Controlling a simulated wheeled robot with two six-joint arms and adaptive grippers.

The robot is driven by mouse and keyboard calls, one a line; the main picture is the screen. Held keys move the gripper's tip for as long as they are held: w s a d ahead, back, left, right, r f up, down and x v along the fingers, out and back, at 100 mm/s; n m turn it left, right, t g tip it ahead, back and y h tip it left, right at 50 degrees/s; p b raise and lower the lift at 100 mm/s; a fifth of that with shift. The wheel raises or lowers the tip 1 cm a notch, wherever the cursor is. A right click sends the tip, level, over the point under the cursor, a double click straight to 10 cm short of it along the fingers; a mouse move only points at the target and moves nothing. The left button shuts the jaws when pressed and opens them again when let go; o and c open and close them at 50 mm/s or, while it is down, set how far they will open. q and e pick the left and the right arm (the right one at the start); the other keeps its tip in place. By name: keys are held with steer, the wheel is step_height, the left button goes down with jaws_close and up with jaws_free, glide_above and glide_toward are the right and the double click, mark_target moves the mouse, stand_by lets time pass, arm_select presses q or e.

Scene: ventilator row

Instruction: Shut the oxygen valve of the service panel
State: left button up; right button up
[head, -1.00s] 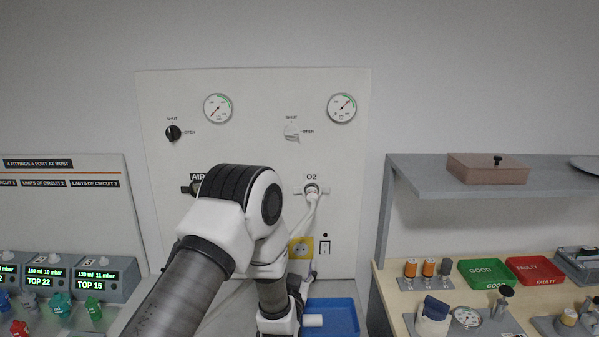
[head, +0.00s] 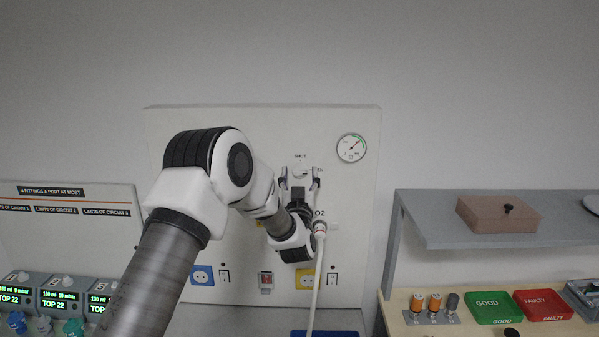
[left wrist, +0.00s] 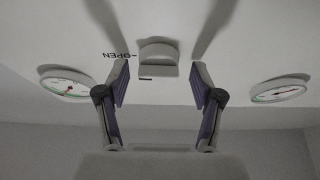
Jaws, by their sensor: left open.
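The service panel (head: 265,115) is a pale board on the wall. Its oxygen valve is a white knob (head: 300,171) under a SHUT label, above the O2 outlet. My left gripper (head: 300,183) is open in front of the knob, one finger toward each side. The left wrist view is upside down; there the knob (left wrist: 158,57) sits between and beyond the fingertips of the left gripper (left wrist: 160,80), with gaps on both sides. An OPEN mark shows beside it. I cannot tell the knob's exact turn. My right gripper is not in view.
The oxygen gauge (head: 351,147) is right of the knob. A white hose (head: 317,280) hangs from the O2 outlet, close beside my left wrist. My left arm hides the panel's air side. A grey shelf (head: 480,240) stands at the right, monitors (head: 60,298) at the left.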

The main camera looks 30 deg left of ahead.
arm_select(q)
steer(key=shift+s+d+r, duration=0.15)
steer(key=shift+s, duration=0.05)
steer(key=shift+w, duration=0.1)
steer(key=c, duration=1.1)
steer(key=shift+c, duration=0.2)
